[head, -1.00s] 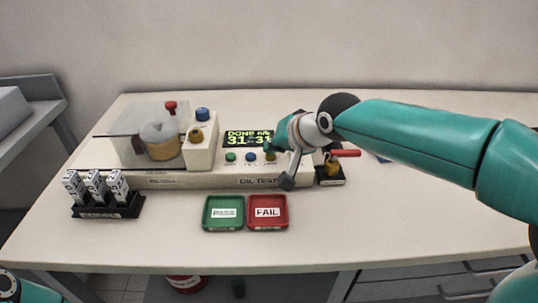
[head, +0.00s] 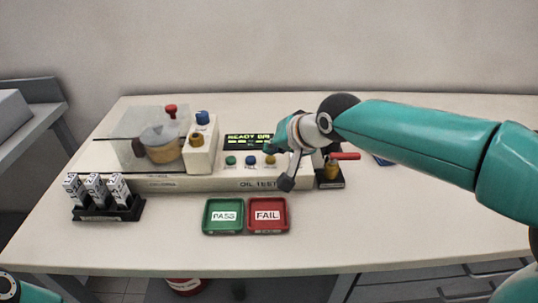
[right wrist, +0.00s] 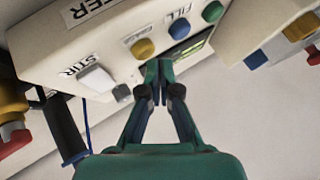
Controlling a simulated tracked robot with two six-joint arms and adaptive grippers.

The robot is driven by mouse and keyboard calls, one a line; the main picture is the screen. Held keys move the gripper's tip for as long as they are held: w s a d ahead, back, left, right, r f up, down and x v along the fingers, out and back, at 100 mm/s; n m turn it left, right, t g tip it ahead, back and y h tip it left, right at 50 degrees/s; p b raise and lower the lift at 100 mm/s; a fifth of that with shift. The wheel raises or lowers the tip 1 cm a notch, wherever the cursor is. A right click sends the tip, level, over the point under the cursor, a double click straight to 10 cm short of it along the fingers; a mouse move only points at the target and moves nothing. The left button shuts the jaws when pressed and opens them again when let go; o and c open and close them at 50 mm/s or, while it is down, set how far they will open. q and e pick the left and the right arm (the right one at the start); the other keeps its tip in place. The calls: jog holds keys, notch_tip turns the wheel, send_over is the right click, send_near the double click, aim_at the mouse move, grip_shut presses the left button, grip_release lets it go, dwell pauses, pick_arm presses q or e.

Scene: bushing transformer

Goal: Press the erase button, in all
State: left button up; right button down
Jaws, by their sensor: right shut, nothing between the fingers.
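The oil tester (head: 170,182) stands on the table with a row of green, blue and yellow buttons. The yellow button (head: 270,159) is at the right end; in the right wrist view the yellow button (right wrist: 142,48) has a small label too blurred to read surely. The blue button (right wrist: 180,28) beside it is labelled FILL. My right gripper (right wrist: 157,72) is shut and empty, its tips close to the yellow button, apparently just off it. In the head view my right gripper (head: 277,147) partly covers the panel. The display (head: 248,141) reads READY. My left gripper is out of view.
A green PASS tray (head: 223,231) and a red FAIL tray (head: 268,231) lie in front. A black rack (head: 107,212) holds labelled vials at left. A glass-covered pot (head: 160,143) is on the tester. A white STIR switch (right wrist: 97,79) is near my gripper.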

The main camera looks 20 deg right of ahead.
aim_at(273, 159)
jog(key=shift+r, duration=0.35)
notch_tip(273, 159, up, 5)
jog(key=p, duration=0.4)
dwell(0.9)
